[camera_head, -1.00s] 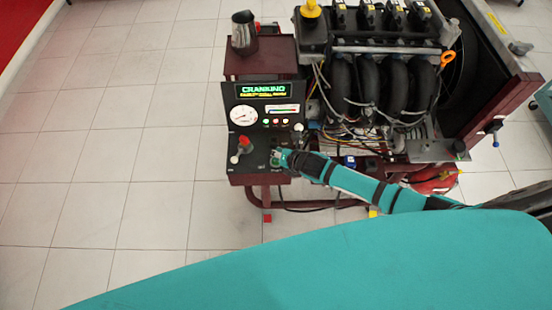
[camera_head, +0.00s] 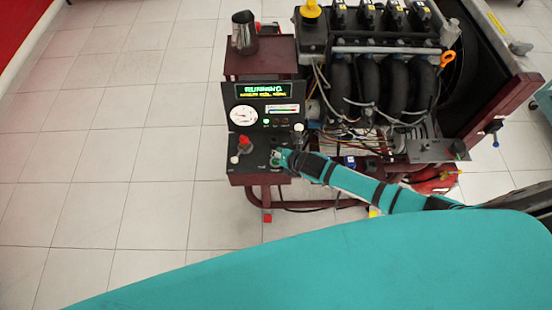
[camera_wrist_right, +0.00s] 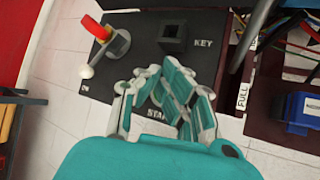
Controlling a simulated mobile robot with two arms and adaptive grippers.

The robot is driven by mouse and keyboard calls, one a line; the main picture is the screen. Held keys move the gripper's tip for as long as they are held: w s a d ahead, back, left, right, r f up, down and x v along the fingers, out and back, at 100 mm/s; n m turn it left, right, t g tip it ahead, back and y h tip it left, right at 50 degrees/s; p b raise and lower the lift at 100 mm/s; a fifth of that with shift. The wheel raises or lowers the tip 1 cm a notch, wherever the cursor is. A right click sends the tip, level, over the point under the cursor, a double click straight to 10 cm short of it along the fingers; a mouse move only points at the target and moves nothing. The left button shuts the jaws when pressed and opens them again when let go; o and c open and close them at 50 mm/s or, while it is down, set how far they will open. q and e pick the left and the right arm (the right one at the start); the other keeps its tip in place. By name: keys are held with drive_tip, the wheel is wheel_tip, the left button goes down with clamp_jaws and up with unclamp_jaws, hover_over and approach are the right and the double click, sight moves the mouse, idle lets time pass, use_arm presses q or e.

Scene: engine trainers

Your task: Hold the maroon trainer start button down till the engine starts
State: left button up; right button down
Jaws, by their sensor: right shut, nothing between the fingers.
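The maroon trainer's control box (camera_head: 245,176) stands at the centre of the head view, with its engine (camera_head: 375,75) to the right. Its display (camera_head: 264,91) reads "RUNNING" in green. My right gripper (camera_head: 280,158) is shut and empty over the front right of the box top. In the right wrist view my right gripper's fingers (camera_wrist_right: 168,108) are over the label "START" (camera_wrist_right: 156,114), which is partly covered. The start button itself is hidden by the fingers, so contact cannot be seen. My left gripper is not in view.
A red-topped lever (camera_head: 243,142) stands on the left of the box top, also in the right wrist view (camera_wrist_right: 97,29). A square key socket (camera_wrist_right: 174,38) is behind the fingers. A metal jug (camera_head: 243,32) stands on the upper shelf. Floor to the left is clear.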

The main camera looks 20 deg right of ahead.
idle(0.8)
drive_tip(key=shift+d+r+p, duration=0.1)
drive_tip(key=shift+r+p, duration=0.85)
drive_tip(key=shift+p, duration=0.1)
wheel_tip(320, 180, up, 5)
drive_tip(key=p, duration=0.5)
